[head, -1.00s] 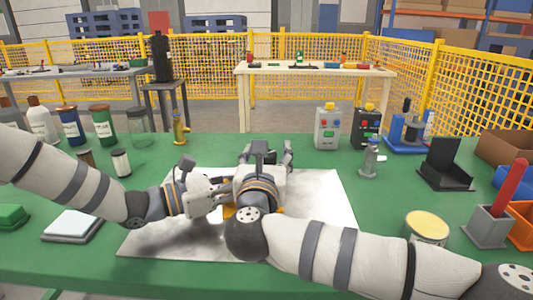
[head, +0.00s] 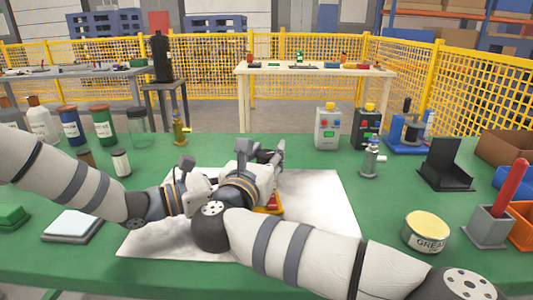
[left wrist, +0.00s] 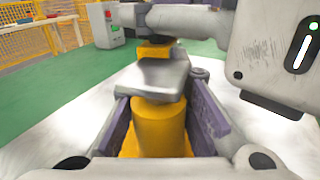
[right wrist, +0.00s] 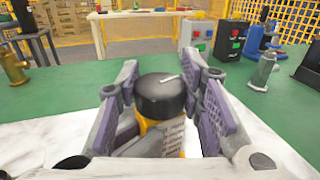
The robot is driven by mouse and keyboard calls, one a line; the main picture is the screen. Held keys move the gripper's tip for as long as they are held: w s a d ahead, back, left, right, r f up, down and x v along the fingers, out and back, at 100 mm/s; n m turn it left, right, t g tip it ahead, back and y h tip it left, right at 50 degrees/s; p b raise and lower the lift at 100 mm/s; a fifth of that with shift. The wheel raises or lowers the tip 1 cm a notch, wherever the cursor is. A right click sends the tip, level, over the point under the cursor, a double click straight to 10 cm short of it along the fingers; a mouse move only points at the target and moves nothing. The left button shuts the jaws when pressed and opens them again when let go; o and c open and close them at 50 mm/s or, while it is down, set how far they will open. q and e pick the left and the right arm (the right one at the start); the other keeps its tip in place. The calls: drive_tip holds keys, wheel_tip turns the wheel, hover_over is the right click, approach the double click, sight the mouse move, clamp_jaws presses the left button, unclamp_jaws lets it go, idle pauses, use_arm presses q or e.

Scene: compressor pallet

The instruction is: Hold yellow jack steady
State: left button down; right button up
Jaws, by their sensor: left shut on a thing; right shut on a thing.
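The yellow jack (left wrist: 160,128) shows in the left wrist view as a yellow cylinder between the purple pads of my left gripper (left wrist: 158,100), which is shut on it. A grey metal part crosses just above it. In the right wrist view, my right gripper (right wrist: 166,92) is shut around a black-topped piece (right wrist: 160,95) with a yellow, labelled body below. I cannot tell whether this is part of the same jack. In the head view, a small yellow and red part (head: 270,206) shows under my right gripper (head: 264,155); the rest is hidden by my arms.
A white sheet (head: 320,205) lies under the work on the green table (head: 305,155). A grease tin (head: 426,232) and a grey holder (head: 488,227) stand at the right. A silver fitting (head: 371,160) stands behind. Bottles and jars line the back left.

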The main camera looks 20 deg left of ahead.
drive_tip(key=o, duration=1.2)
drive_tip(key=shift+s, duration=0.1)
drive_tip(key=s, duration=1.2)
drive_tip(key=shift+w, duration=0.1)
